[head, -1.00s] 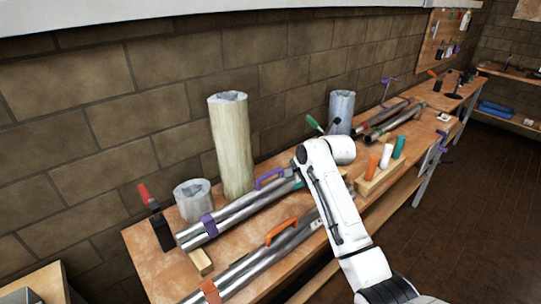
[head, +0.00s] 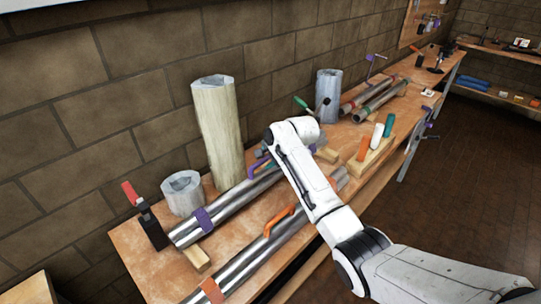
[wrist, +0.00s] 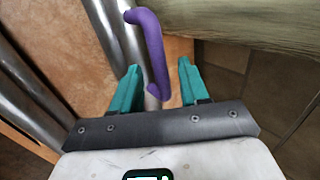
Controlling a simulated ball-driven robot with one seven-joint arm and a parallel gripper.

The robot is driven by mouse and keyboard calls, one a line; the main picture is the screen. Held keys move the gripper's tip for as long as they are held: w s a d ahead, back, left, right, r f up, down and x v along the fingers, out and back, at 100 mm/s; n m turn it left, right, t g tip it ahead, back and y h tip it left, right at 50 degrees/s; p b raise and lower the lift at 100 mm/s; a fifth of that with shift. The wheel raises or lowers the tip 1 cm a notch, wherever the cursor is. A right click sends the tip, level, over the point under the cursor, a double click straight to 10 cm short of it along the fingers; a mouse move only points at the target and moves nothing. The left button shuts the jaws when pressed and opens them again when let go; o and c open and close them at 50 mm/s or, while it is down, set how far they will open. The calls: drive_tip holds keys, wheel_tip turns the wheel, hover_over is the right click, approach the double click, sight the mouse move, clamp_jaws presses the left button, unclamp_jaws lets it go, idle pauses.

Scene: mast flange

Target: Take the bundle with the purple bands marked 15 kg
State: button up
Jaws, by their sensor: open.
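The bundle with purple bands (head: 237,203) is a set of steel pipes lying along the bench, with a purple band (head: 203,219) at its near end. No 15 kg mark is readable. Its purple handle (wrist: 153,45) stands between the open teal fingers of my gripper (wrist: 160,68) in the wrist view, with gaps on both sides. In the head view my arm's end partly hides the handle (head: 258,167) and the bundle's far end. Another pipe bundle (head: 262,252), with an orange handle (head: 279,219) and orange band (head: 212,290), lies in front.
A tall pale column (head: 217,130) and a short grey cylinder (head: 184,193) stand behind the bundle by the wall. A red-handled clamp (head: 148,220) is at the left edge. A grey cylinder (head: 328,95) and a wooden block with coloured pegs (head: 370,157) stand farther right.

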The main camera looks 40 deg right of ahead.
sight(263, 159)
drive_tip(key=shift+w+f+b, duration=0.3)
drive_tip(key=shift+f+b, duration=0.15)
drive_tip(key=shift+f, duration=0.2)
drive_tip(key=b+x, duration=0.2)
drive_tip(key=b, duration=0.1)
drive_tip(key=shift+w, duration=0.1)
drive_tip(key=shift+c, duration=0.3)
clamp_jaws()
drive_tip(key=shift+w+r, duration=0.15)
drive_tip(key=shift+r, duration=0.25)
drive_tip(key=shift+r+p, duration=2.25)
drive_tip(key=shift+r, duration=1.2)
